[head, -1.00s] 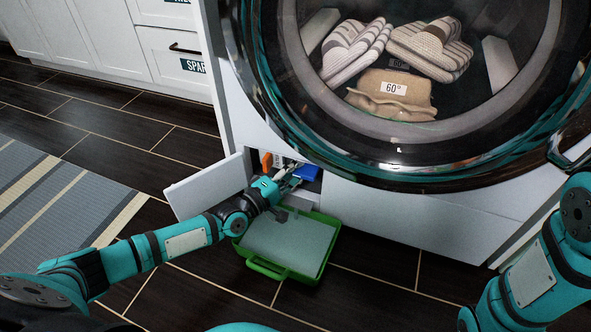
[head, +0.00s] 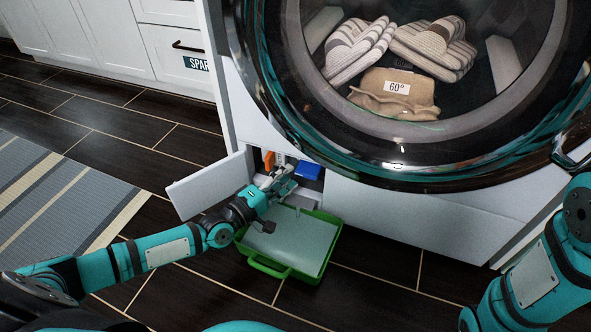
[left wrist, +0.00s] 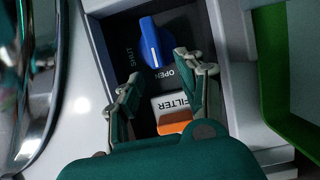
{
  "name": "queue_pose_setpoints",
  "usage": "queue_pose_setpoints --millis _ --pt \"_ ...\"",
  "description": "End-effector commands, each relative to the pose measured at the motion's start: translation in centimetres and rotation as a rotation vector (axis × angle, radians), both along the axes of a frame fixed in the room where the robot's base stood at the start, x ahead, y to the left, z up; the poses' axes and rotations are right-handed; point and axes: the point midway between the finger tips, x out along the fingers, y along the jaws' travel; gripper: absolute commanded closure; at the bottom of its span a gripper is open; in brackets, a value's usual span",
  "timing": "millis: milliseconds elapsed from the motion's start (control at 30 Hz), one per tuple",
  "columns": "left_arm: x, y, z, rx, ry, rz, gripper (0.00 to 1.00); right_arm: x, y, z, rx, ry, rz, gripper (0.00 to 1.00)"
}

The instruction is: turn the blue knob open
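The blue knob (head: 308,170) sits in the open recess low on the white washing machine's front. In the left wrist view the knob (left wrist: 150,45) has a white pointer line, with "SHUT" printed to its left and "OPEN" below right. The line runs nearly up and down in that picture. My left gripper (head: 281,181) is beside the knob, to its lower left. In the left wrist view its fingers (left wrist: 159,68) are spread apart and empty, short of the knob. My right arm shows at the right edge of the head view; its gripper is out of frame.
The hatch door (head: 207,184) hangs open left of the recess. A green-rimmed tray (head: 270,265) is on the dark floor below. A striped rug (head: 60,190) lies left.

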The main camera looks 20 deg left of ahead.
Motion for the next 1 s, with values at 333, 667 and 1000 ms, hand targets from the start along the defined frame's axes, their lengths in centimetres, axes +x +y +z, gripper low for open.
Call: queue_pose_setpoints --millis 333,667,1000 --pt "-5.8 2.6 -0.1 0.001 0.002 -0.001 0.62 -0.1 0.0 0.0 0.0 -0.002 0.0 0.13" --pt "-6.7 3.0 0.0 -0.001 -0.002 0.0 0.62 -0.1 0.0 0.0 0.0 -0.002 0.0 0.13" --pt "-6.6 3.0 0.1 -0.001 -0.002 0.0 0.62 -0.1 0.0 0.0 0.0 -0.002 0.0 0.13"
